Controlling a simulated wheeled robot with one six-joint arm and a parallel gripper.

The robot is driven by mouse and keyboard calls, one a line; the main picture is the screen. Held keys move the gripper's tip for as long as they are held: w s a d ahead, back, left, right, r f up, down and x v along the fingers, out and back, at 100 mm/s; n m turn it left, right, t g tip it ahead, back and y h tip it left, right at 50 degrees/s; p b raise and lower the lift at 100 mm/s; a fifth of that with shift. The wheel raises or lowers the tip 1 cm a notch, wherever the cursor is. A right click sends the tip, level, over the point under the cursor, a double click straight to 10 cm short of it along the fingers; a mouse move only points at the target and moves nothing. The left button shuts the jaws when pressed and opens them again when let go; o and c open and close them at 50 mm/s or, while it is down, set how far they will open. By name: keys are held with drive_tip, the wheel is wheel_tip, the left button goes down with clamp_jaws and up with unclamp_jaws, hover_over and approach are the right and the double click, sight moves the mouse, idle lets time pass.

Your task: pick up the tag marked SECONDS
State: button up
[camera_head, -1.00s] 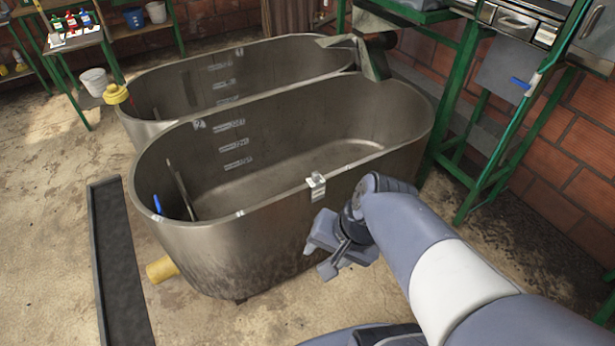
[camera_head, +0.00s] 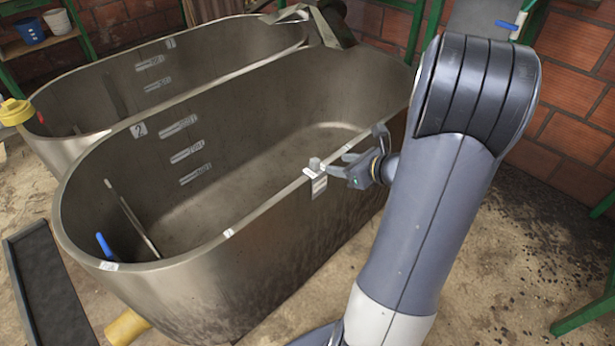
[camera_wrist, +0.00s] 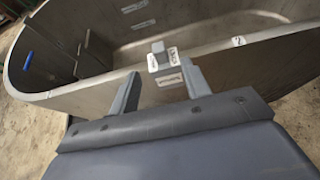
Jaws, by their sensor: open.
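A small pale tag (camera_head: 319,186) with a grey block on top hangs over the near rim of the front metal tub (camera_head: 250,262). In the wrist view the tag (camera_wrist: 170,77) has white labels, too small to read, so I cannot confirm it says SECONDS. My gripper (camera_head: 352,160) is just to the right of the tag in the head view, at rim height. In the wrist view its two fingers (camera_wrist: 160,80) stand apart, with the tag seen between and beyond them. The jaws are open and empty.
A second metal tub (camera_head: 100,90) stands behind the front one. A blue-handled rod (camera_head: 104,245) leans inside the front tub. A dark channel (camera_head: 50,285) lies on the floor at left. A green stand (camera_head: 592,310) is at right.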

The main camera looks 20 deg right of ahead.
sight(318, 162)
drive_tip(key=x, duration=1)
drive_tip(key=shift+w+a+f+b, duration=0.15)
drive_tip(key=shift+w+a+b, duration=0.1)
drive_tip(key=shift+b, duration=0.1)
drive_tip(key=shift+c, duration=0.5)
drive_tip(key=shift+s, duration=0.1)
clamp_jaws()
